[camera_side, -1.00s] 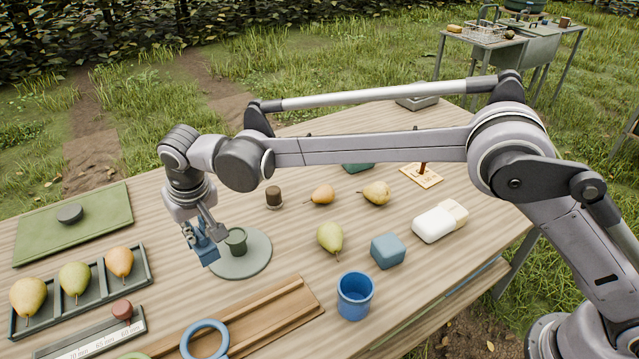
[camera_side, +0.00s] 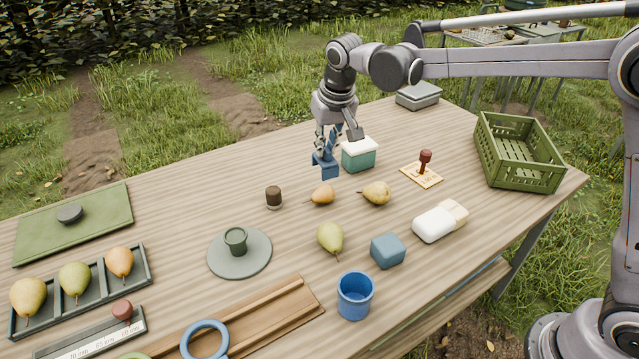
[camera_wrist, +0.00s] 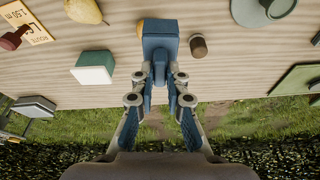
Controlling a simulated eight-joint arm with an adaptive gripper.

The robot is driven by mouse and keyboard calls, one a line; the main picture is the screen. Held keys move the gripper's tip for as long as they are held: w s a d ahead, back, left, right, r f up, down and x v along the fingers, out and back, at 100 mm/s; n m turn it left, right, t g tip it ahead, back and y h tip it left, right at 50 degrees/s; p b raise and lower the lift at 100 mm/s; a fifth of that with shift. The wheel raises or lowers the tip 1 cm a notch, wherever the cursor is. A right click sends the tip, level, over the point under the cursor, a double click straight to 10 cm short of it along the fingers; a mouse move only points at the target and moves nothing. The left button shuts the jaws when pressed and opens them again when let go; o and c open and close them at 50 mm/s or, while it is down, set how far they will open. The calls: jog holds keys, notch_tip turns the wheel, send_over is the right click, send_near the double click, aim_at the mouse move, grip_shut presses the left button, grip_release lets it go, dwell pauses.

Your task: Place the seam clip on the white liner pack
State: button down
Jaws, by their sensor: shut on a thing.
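The blue seam clip (camera_side: 325,166) is held in my gripper (camera_side: 328,148), which points down over the back of the table. In the wrist view my gripper (camera_wrist: 160,75) is shut on the clip (camera_wrist: 160,38). A green block with a white top (camera_side: 358,152) stands just right of the clip in the side view; it shows to the left in the wrist view (camera_wrist: 93,68). The clip is apart from the white top. A white pack with a beige end (camera_side: 435,224) lies farther right and nearer. I cannot tell which of these two is the liner pack.
A small orange pear (camera_side: 322,194), a yellow pear (camera_side: 377,192) and a brown-topped jar (camera_side: 273,196) stand close in front. A stamp on a card (camera_side: 423,168) and a green crate (camera_side: 483,150) are to the right. A grey tin (camera_side: 418,95) is behind.

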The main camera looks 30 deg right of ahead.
jog(key=s+d+r+m, duration=0.1)
jog(key=s+d, duration=0.1)
jog(key=d, duration=0.4)
jog(key=s+d+m, duration=0.1)
jog(key=s+d, duration=0.2)
jog(key=d, duration=0.3)
jog(key=s+d+f+m+g+h, duration=0.15)
jog(key=s+d+m, duration=0.35)
jog(key=s+d, duration=1.5)
send_over(443, 216)
notch_tip(443, 216, down, 7)
jog(key=shift+f+t, duration=0.25)
jog(key=shift+f, duration=1.7)
jog(key=shift+f, duration=0.1)
jog(key=c, duration=1.4)
grip_release()
jog(key=shift+o, duration=0.2)
